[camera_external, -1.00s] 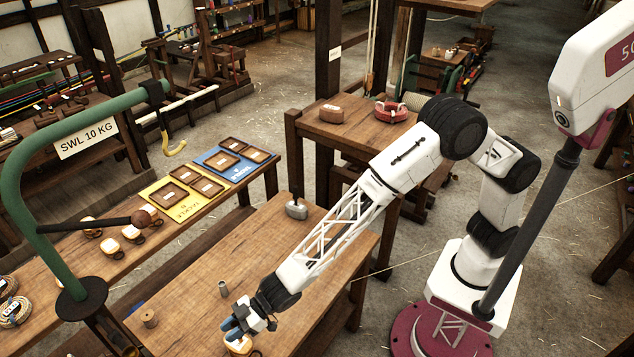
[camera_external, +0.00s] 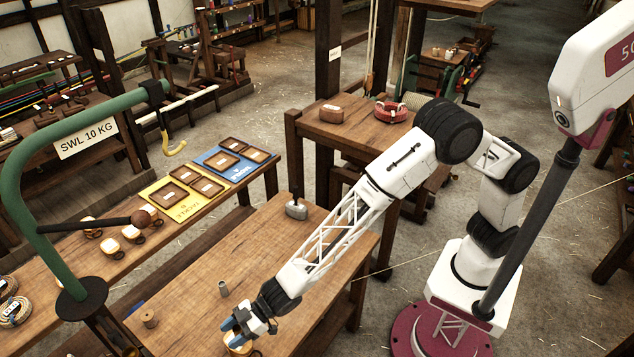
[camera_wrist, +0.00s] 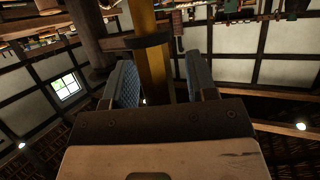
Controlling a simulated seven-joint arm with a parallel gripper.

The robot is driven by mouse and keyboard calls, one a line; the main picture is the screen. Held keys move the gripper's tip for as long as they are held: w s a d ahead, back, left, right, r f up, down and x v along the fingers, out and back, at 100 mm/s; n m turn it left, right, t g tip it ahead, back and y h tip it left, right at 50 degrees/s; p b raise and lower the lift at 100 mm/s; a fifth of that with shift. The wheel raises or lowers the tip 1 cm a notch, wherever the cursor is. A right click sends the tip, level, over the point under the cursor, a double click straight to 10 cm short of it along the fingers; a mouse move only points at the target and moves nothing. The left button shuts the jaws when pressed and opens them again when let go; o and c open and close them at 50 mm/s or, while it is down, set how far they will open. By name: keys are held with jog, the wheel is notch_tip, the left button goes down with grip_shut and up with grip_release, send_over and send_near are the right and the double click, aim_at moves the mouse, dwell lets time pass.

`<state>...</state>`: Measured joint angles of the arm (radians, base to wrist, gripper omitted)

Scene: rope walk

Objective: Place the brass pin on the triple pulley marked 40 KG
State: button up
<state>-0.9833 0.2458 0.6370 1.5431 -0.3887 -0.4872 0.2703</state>
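My gripper (camera_external: 234,331) is low over the near end of the wooden table. Its two blue fingers stand apart. A brown and pale pulley-like piece (camera_external: 238,350) is just below the fingertips and partly hidden; I cannot tell whether they touch. In the wrist view my gripper (camera_wrist: 162,72) shows a yellow bar (camera_wrist: 152,68) with a dark band between the fingers, with a gap at the right finger. I cannot tell whether this bar is near or far. Small labelled pulleys (camera_external: 132,234) lie on the left bench, their marks unreadable. I cannot make out the brass pin for sure.
A green crane arm (camera_external: 22,170) rises at left. Yellow (camera_external: 160,195) and blue (camera_external: 217,157) trays lie behind.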

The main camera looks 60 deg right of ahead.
jog(key=shift+r, duration=0.15)
jog(key=v, duration=1.2)
dwell(0.4)
dwell(0.8)
